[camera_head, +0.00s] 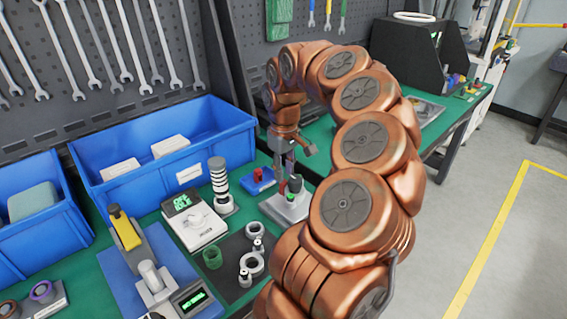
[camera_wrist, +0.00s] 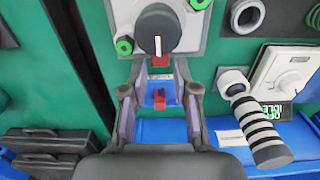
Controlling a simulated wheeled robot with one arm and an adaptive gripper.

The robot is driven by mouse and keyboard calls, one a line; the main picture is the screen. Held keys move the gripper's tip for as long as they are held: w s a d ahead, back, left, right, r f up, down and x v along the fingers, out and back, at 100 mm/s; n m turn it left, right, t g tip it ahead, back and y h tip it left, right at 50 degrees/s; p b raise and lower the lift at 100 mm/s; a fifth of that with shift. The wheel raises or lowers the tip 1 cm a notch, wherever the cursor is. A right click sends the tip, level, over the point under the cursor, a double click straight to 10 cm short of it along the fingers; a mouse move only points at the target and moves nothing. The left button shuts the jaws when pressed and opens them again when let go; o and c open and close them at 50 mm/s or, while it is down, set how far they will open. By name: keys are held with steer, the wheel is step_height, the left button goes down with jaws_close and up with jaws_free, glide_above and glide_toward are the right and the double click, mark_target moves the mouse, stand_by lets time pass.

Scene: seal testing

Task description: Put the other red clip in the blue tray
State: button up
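The small blue tray (camera_head: 264,186) sits on the green bench left of my gripper (camera_head: 287,172). One red clip (camera_head: 258,173) is in the tray. In the wrist view the tray (camera_wrist: 150,101) and that clip (camera_wrist: 160,97) show between the finger bases. Another red clip (camera_wrist: 160,61) shows between the fingertips of my gripper (camera_wrist: 162,64), at the near edge of the grey knob fixture (camera_wrist: 186,40). My gripper is open, pointing down, one finger on either side of this clip. I cannot tell whether the fingers touch it.
The knob fixture (camera_head: 287,207) stands close by my gripper. A black-and-white striped cylinder (camera_head: 218,177), a white meter (camera_head: 194,220) and rings on a dark mat (camera_head: 233,252) stand to the left. Large blue bins (camera_head: 215,150) line the back.

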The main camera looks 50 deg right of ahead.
mark_target(284, 184)
steer(key=shift+f, duration=2.65)
jaws_close()
